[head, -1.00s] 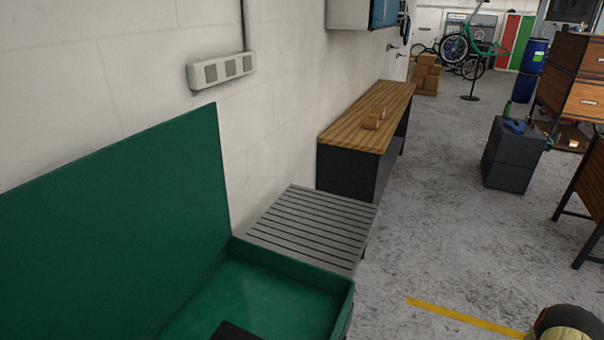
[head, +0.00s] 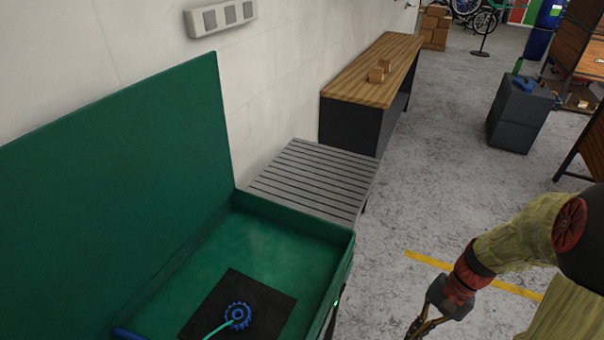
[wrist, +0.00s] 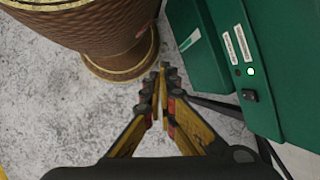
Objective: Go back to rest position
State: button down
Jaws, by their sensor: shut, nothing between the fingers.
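My gripper (head: 422,328) is low at the right of the green cabinet in the head view, with my arm reaching down from the right edge. In the wrist view the gripper (wrist: 160,82) points downward over the grey floor. Its yellow and black fingers are together, with nothing between them. It is apart from the green cabinet side beside it. The fingertips are partly cut off at the bottom of the head view.
The open green basin (head: 290,232) holds a black mat (head: 262,292) and a blue toothed part (head: 238,316). A slatted grey bench (head: 320,170) and wooden-topped bench (head: 375,70) stand behind. A brown woven drum-like object (wrist: 95,35) is close in the wrist view. Open floor (head: 440,200) lies right.

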jog(key=a+r+n+t+h, duration=0.2)
jog(key=a+r+n+t, duration=0.2)
jog(key=r, duration=0.8)
jog(key=s+a+r+n+t+h, duration=0.1)
jog(key=a+r+n, duration=0.4)
jog(key=r, duration=0.7)
jog(key=a+t+h, duration=0.1)
jog(key=a+t, duration=0.1)
jog(key=shift+s+t+h, duration=0.3)
jog(key=shift+t+h, duration=0.1)
jog(key=shift+r, duration=0.1)
